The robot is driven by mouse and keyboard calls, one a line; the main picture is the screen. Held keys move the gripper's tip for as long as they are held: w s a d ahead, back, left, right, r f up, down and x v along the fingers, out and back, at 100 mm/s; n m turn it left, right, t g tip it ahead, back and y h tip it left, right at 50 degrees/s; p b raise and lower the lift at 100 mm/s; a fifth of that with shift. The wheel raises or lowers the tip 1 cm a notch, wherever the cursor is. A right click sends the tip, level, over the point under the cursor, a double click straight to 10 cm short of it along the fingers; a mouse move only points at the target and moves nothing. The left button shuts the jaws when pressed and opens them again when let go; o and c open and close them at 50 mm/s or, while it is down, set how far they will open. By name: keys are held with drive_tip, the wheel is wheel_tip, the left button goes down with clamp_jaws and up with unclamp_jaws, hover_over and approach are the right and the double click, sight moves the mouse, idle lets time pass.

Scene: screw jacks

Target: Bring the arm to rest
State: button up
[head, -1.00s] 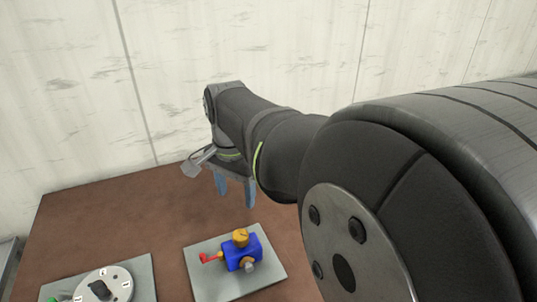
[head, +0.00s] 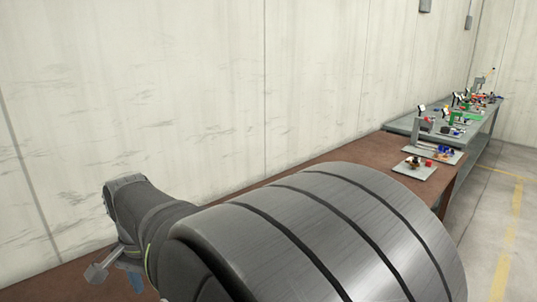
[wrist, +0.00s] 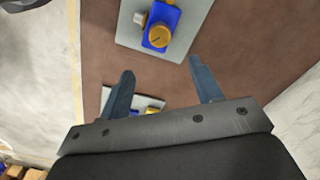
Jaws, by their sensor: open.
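My gripper (wrist: 160,80) is open in the wrist view, with two blue-grey fingers apart and nothing between them. Ahead of the fingertips, on the brown table (wrist: 240,65), a grey plate (wrist: 190,38) carries a blue block with an orange-yellow knob, the screw jack (wrist: 160,27). The gripper is apart from it. In the head view the gripper (head: 136,282) hangs at the lower left, partly cut by the bottom edge. The jack is out of the head view.
In the wrist view another plate (wrist: 107,98) with blue and yellow parts is partly hidden behind the left finger. In the head view a small plate with parts (head: 415,168) sits at the table's far right end. A grey-green bench (head: 478,125) with several devices stands beyond. A pale wall (head: 220,90) runs behind.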

wheel_tip(320, 180, down, 13)
drive_tip(key=shift+f, duration=0.1)
idle(0.3)
wheel_tip(320, 180, up, 17)
wheel_tip(320, 180, down, 17)
drive_tip(key=shift+f, duration=0.1)
drive_tip(key=shift+n, duration=1.2)
drive_tip(key=n, duration=0.4)
drive_tip(key=shift+n, duration=0.4)
drive_tip(key=n, duration=0.6)
drive_tip(key=shift+n, duration=0.3)
drive_tip(key=shift+r, duration=0.85)
